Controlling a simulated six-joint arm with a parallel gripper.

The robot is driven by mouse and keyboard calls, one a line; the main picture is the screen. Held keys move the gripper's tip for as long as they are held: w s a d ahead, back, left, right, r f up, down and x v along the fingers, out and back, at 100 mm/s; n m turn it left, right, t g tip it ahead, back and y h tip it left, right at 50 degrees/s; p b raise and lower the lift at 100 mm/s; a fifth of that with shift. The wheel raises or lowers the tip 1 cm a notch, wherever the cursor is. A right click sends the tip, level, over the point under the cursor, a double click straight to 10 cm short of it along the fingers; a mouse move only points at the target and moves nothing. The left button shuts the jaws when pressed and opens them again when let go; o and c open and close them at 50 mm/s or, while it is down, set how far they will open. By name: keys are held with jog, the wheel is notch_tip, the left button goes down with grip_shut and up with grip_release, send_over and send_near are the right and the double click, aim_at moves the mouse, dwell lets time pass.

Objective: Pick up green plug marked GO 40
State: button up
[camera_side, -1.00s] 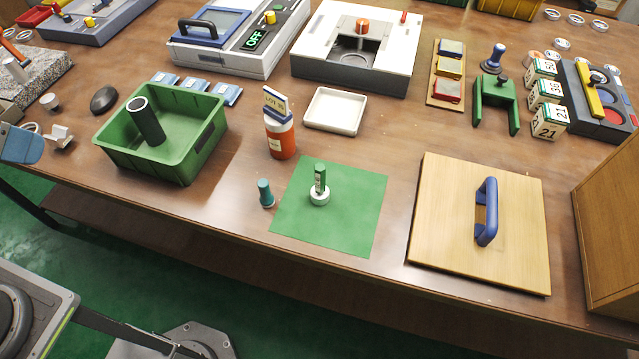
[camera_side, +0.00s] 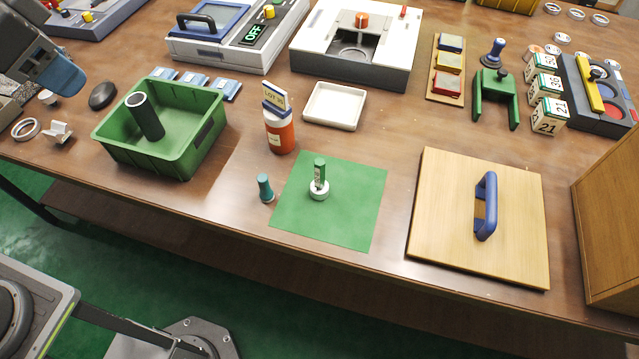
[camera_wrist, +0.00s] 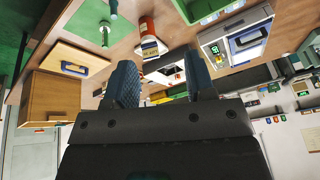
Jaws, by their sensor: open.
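The plug also shows near the top of the wrist view (camera_wrist: 105,34). My gripper (camera_side: 66,78) is at the upper left of the side view, beyond the green bin and far from the plug. In the wrist view my gripper (camera_wrist: 160,82) has its two blue fingers spread wide with nothing between them.
A teal peg (camera_side: 265,188) stands just left of the mat. An orange bottle (camera_side: 280,137) with a tag stands behind it. The green bin (camera_side: 185,160) holds a dark tube. A wooden board (camera_side: 445,215) with a blue handle lies right of the mat.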

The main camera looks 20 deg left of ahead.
jog(key=w+d+m+g, duration=0.2)
jog(key=w+d+m, duration=0.3)
jog(key=w+d, duration=0.3)
jog(key=m+g, duration=0.2)
jog(key=m, duration=0.7)
send_over(320, 162)
notch_tip(320, 162, down, 14)
jog(key=shift+m+y, duration=0.3)
jog(key=f, duration=0.8)
jog(key=shift+w+d, duration=0.15)
jog(key=shift+d, duration=0.1)
jog(key=shift+a+f, duration=0.15)
jog(key=shift+f, duration=1.4)
jog(key=shift+a+f, duration=0.15)
jog(key=shift+f, duration=1.4)
grip_shut()
jog(key=shift+r, duration=0.15)
